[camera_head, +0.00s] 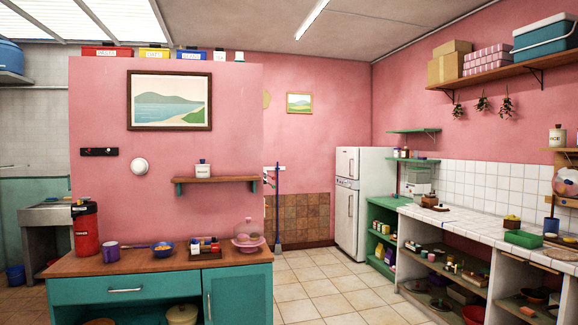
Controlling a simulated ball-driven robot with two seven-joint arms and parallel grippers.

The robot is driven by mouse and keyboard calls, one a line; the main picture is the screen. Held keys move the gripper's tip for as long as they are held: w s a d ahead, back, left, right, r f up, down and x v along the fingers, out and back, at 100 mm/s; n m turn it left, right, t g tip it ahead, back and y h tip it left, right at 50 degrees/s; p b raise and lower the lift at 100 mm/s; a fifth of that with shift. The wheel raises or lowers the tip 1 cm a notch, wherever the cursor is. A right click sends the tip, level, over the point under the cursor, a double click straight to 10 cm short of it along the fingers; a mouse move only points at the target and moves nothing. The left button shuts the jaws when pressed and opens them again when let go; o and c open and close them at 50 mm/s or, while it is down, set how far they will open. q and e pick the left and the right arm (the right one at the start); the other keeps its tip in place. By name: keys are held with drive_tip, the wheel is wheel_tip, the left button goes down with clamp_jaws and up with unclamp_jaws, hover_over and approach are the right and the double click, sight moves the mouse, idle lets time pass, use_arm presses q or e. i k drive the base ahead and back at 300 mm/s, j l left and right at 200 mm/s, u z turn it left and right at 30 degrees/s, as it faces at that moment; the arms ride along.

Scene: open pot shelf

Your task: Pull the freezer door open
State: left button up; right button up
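A white fridge-freezer (377,205) stands against the back wall, right of centre in the head view and some way across the room. Its small upper door, the freezer door (343,160), looks closed. The larger lower door (341,228) also looks closed. A thin vertical handle shows on the doors, and small dark marks or lettering lie near the seam between them. Neither of my grippers is in view.
A teal cabinet with a wooden top (195,260) fills the near left, against a pink partition. A green shelf unit (377,243) stands right beside the fridge, followed by a white-tiled counter (470,228). The tiled floor (318,272) between the cabinet and counter is clear.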

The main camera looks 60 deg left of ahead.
sight(348, 158)
drive_tip(key=u, duration=1.55)
drive_tip(key=i+z, duration=0.1)
drive_tip(key=i, duration=8.75)
